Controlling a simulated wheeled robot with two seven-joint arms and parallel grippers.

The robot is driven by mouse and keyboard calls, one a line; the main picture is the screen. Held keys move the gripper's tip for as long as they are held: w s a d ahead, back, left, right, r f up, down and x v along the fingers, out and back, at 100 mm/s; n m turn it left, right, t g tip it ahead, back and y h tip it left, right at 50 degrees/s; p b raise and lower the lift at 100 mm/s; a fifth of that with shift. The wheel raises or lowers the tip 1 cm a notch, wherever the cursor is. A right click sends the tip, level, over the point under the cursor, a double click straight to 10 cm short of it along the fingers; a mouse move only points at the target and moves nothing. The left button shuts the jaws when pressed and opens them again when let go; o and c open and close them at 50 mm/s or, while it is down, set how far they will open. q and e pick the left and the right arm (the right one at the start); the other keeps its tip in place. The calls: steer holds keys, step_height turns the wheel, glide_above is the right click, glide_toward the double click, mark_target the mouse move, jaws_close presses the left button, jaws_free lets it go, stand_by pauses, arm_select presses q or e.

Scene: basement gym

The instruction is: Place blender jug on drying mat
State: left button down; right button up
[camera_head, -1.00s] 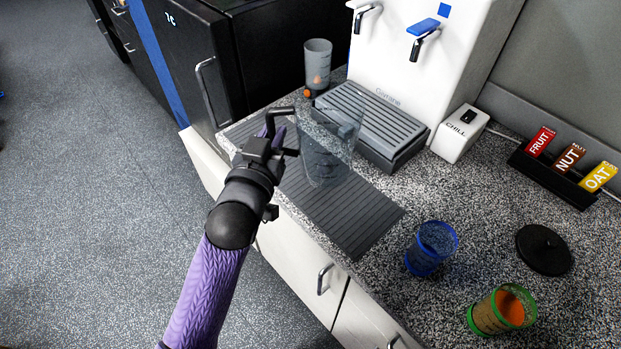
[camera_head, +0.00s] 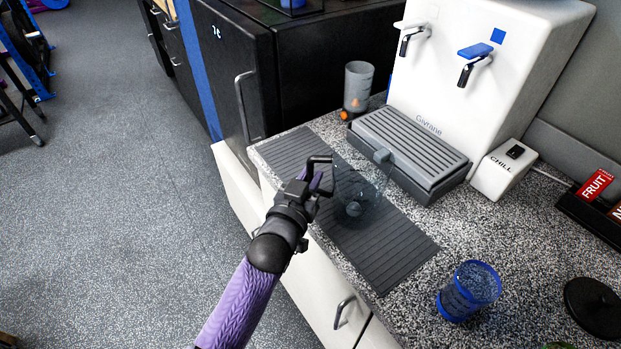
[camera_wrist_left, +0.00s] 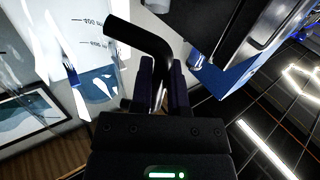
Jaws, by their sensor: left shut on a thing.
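The blender jug (camera_head: 357,198) is clear with a black handle, and its outline is faint against the ribbed dark grey drying mat (camera_head: 395,258). My left gripper (camera_head: 312,183) is shut on the jug's handle, at the mat's front edge. The jug appears over the middle of the mat and seems tilted; I cannot tell whether it touches. In the left wrist view the fingers (camera_wrist_left: 161,85) close on the bent black handle (camera_wrist_left: 143,38), with the jug's marked clear wall (camera_wrist_left: 85,45) to the left. My right gripper is not in view.
A white dispenser (camera_head: 480,60) with a grey drip tray (camera_head: 415,143) stands behind the mat. A grey shaker cup (camera_head: 357,88) is at the mat's far end. A blue cup (camera_head: 468,290) and a black lid (camera_head: 594,308) are on the counter to the right.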

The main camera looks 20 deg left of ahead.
arm_select(q)
steer(key=c, duration=0.6)
jaws_free()
steer(key=shift+s, duration=0.3)
steer(key=s+p, duration=0.3)
steer(key=s, duration=0.8)
steer(key=s+f+g, duration=0.4)
steer(key=f, duration=0.7)
steer(key=s+f+g, duration=0.4)
steer(key=s+f, duration=0.1)
steer(key=f, duration=0.5)
steer(key=s+a+f+g, duration=0.1)
steer(key=s+f+g, duration=0.2)
steer(key=s, duration=0.4)
steer(key=s+a+f+m+g+y, duration=0.1)
steer(key=s+a+f+g, duration=0.1)
steer(key=s+f, duration=0.3)
steer(key=s+a+f+m+g, duration=0.1)
steer(key=s+f+g, duration=0.3)
steer(key=s, duration=0.7)
steer(key=shift+a+f, duration=0.3)
steer(key=shift+f, duration=0.05)
